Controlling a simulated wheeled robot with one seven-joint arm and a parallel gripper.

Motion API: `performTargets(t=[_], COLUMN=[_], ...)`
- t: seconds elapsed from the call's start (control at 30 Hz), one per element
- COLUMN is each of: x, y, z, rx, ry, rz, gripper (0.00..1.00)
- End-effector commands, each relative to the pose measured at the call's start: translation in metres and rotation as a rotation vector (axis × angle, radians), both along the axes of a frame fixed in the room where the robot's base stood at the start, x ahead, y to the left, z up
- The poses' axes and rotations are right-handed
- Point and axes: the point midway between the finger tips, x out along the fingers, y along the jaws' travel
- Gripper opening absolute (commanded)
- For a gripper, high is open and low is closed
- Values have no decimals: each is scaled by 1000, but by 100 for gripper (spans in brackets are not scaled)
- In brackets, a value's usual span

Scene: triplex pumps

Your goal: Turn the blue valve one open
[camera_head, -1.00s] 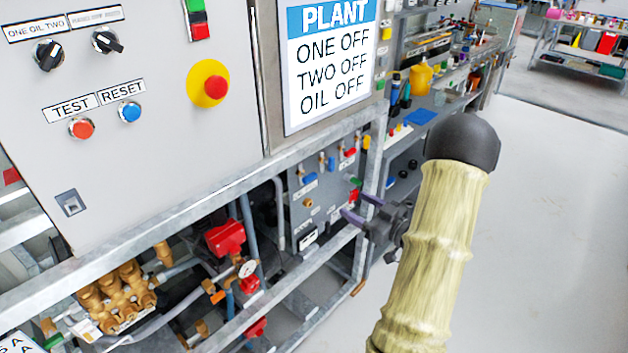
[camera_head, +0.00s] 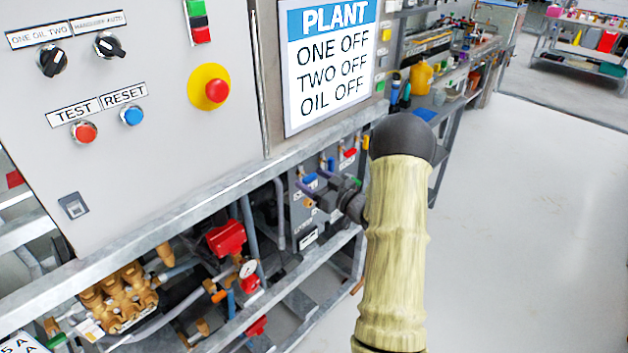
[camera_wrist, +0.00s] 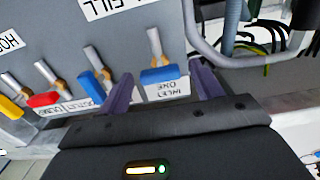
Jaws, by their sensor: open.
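The blue valve with the "INLET ONE" label (camera_wrist: 160,75) has a blue lever grip on a metal stem with a brass fitting. In the wrist view it sits between my gripper's two purple fingers (camera_wrist: 164,88), near their tips, with a gap on either side. The label appears upside down there. In the head view this blue valve (camera_head: 310,179) is small and partly behind my gripper (camera_head: 318,184), which is at the valve panel. My gripper is open and holds nothing. A second blue valve (camera_wrist: 91,85) is just left of the left finger in the wrist view.
A red valve (camera_wrist: 43,100) and a yellow valve (camera_wrist: 11,107) stand farther left on the panel. A grey pipe (camera_wrist: 235,60) bends at the right. In the head view, the metal frame rail (camera_head: 215,195) runs above the valve panel; clear floor (camera_head: 520,220) lies right.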

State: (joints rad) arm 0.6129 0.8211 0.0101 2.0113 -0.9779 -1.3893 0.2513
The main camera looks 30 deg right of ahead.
Motion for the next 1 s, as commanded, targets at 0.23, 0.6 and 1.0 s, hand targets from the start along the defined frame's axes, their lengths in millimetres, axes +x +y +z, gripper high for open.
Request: performTargets(t=[0.23, 0.6, 1.0], x=[2, 1, 1], y=[0, 0, 0], z=[0, 0, -2], rx=[0, 0, -80], ry=[0, 0, -29], rz=[-1, -1, -1], gripper=[65, 21, 21])
